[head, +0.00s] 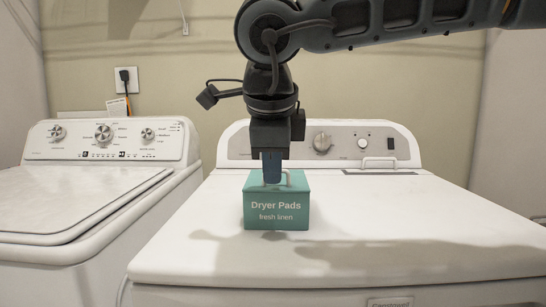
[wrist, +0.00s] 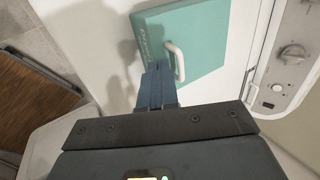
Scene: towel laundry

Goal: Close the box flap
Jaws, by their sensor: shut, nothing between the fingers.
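A teal box (head: 276,211) labelled "Dryer Pads fresh linen" stands on the white dryer top. Its teal top (wrist: 205,38) lies flat in the wrist view, with a small white loop handle (wrist: 176,60) on it. The flap looks down, level with the box top. My gripper (head: 272,181) points straight down at the box top, with its blue fingers together. In the wrist view the shut fingertips (wrist: 157,66) are beside the handle, with nothing between them. I cannot tell whether they touch the box top.
The white dryer (head: 420,225) has wide clear room around the box. Its control panel (head: 320,143) stands up behind the box. A washer (head: 80,190) is at the left, across a narrow gap. A wooden surface (wrist: 35,105) shows in the wrist view.

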